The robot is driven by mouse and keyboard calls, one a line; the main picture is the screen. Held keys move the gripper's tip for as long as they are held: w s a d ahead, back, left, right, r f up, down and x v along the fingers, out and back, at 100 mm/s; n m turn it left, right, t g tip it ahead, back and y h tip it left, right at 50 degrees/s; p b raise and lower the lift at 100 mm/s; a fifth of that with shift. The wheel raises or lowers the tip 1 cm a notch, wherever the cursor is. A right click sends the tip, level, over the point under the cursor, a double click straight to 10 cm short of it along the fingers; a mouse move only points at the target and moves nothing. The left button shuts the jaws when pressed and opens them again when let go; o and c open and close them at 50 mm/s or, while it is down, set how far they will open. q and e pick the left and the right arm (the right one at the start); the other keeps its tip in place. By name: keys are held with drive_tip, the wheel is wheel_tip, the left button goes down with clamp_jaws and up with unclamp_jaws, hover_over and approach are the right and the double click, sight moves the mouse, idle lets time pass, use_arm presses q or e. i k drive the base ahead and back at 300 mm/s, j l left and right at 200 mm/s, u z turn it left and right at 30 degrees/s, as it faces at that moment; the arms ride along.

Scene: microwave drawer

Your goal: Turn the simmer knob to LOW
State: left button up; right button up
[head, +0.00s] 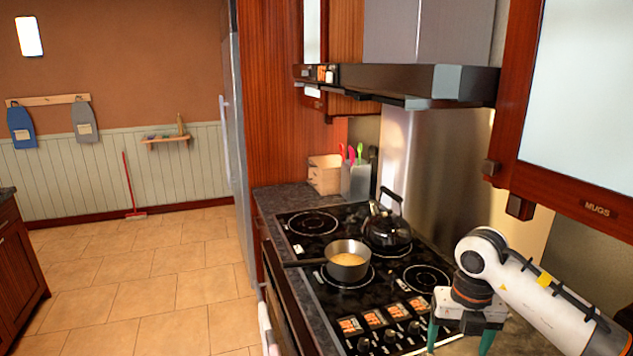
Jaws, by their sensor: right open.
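A row of small dark knobs (389,337) sits on the near end of the black cooktop (335,307), beside several orange-and-black label panels (374,318). I cannot read which knob is the simmer knob or where any knob points. My right gripper (458,348) points down over the near right end of the cooktop, to the right of the visible knobs. Its two green fingers are apart, with no object seen held between them. The gripper may hide part of the control area. My left gripper is not in view.
A saucepan (348,268) with yellow contents stands on a middle burner, its handle pointing left. A black kettle (387,228) stands behind it. A range hood (415,82) and a mugs cabinet (583,200) hang above. The tiled floor (150,290) at left is open.

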sight(389, 338)
drive_tip(key=k+j, duration=0.3)
drive_tip(key=k, duration=0.15)
drive_tip(key=k+j, duration=0.35)
drive_tip(key=k, duration=0.1)
